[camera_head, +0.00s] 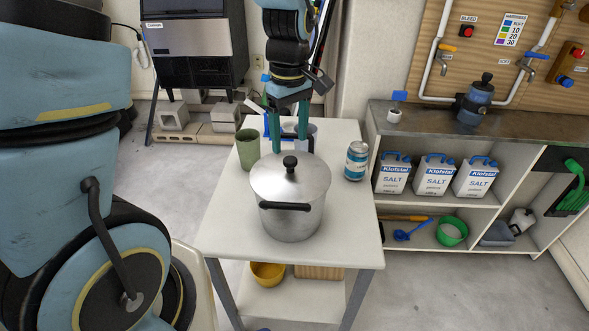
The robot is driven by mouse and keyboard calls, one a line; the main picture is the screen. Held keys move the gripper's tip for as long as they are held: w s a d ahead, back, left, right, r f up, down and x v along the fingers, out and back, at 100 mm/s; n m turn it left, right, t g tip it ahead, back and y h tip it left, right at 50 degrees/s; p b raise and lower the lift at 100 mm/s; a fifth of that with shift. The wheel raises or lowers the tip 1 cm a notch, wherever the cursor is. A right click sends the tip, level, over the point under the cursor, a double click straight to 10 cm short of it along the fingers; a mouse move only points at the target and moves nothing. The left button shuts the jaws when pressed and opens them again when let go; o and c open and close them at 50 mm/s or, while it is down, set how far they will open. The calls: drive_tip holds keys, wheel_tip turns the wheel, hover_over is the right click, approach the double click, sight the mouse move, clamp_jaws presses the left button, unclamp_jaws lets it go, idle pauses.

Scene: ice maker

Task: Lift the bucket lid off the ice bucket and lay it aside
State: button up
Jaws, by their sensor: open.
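The ice bucket (291,222) is a silver metal pot with black side handles, standing on a white table (235,245). Its bucket lid (272,178) is silver with a black knob (290,164) and sits on the bucket. My gripper (289,140) points down, just above and behind the knob in the picture. The fingertips look close to the lid's far side, but I cannot tell the exact gap. The bucket's far side is hidden by the lid.
A green cup (248,150) stands left of the bucket and a can (356,161) stands to its right. Blue and grey items behind my gripper are partly hidden. The table's front and left front are bare. A shelf unit (450,235) with salt boxes stands at the right.

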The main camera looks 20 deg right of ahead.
sight(290, 159)
drive_tip(key=shift+w+f+p, duration=0.1)
drive_tip(key=shift+f+p, duration=1.05)
drive_tip(key=shift+f, duration=2.5)
clamp_jaws()
